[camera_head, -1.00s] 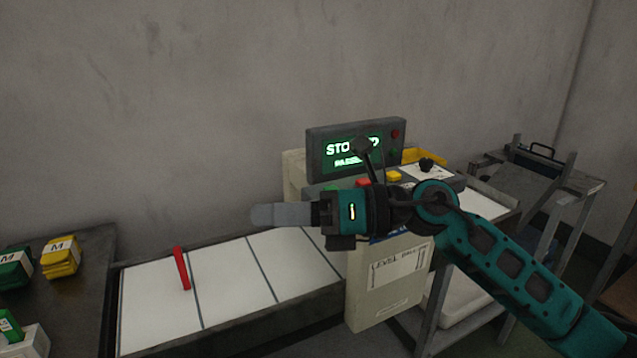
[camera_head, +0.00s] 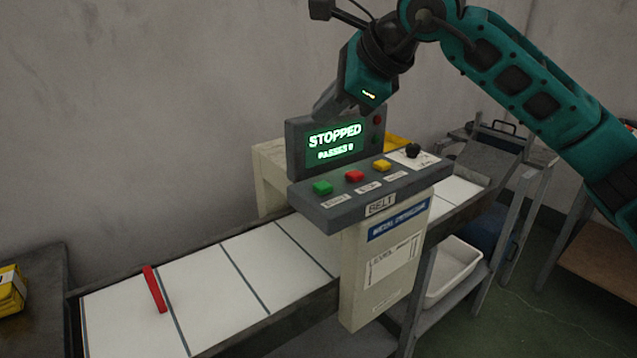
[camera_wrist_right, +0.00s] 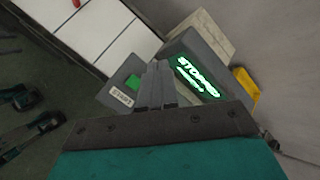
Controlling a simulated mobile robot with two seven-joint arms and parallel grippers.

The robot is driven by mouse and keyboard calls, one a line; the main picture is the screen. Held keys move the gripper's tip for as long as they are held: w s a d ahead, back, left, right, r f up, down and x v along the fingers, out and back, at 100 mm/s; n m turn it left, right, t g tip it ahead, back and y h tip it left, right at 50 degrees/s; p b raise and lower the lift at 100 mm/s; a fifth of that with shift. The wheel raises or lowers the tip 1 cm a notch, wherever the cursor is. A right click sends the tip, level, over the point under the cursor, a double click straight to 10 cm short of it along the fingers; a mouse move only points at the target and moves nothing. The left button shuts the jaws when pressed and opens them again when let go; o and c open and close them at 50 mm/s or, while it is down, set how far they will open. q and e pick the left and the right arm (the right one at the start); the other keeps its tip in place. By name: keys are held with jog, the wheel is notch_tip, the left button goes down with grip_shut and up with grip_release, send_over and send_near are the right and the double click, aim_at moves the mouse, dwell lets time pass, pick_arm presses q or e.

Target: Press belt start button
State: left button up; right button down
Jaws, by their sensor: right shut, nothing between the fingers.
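The belt panel (camera_head: 345,208) slopes in front of the detector, with a green button (camera_head: 322,187) at its left end, a red one (camera_head: 354,176) and a yellow one (camera_head: 382,165) beside it. The green button also shows in the right wrist view (camera_wrist_right: 132,82), just left of my fingertips, with a label under it that looks like START. The screen (camera_head: 335,141) reads STOPPED. My right gripper (camera_head: 325,106) is shut and empty, in the air above the screen and panel, fingers pointing down and left. My left gripper is not in view.
The white conveyor belt (camera_head: 215,285) runs left, with a red stick (camera_head: 155,289) lying on it. A black knob (camera_head: 412,150) stands at the panel's right end. A white bin (camera_head: 455,270) sits on the shelf below. A yellow item (camera_head: 12,290) is at far left.

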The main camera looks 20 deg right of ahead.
jog(key=b, duration=0.6)
send_over(327, 187)
notch_tip(327, 187, down, 8)
jog(key=shift+r, duration=0.2)
jog(key=shift+f, duration=0.6)
pick_arm(q)
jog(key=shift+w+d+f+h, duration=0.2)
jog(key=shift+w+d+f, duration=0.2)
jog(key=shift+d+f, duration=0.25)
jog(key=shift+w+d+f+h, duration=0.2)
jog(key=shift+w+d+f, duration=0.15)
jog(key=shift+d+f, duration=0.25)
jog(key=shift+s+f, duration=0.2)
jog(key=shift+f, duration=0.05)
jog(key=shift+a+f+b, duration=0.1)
jog(key=shift+b, duration=0.25)
pick_arm(e)
jog(key=shift+f, duration=0.1)
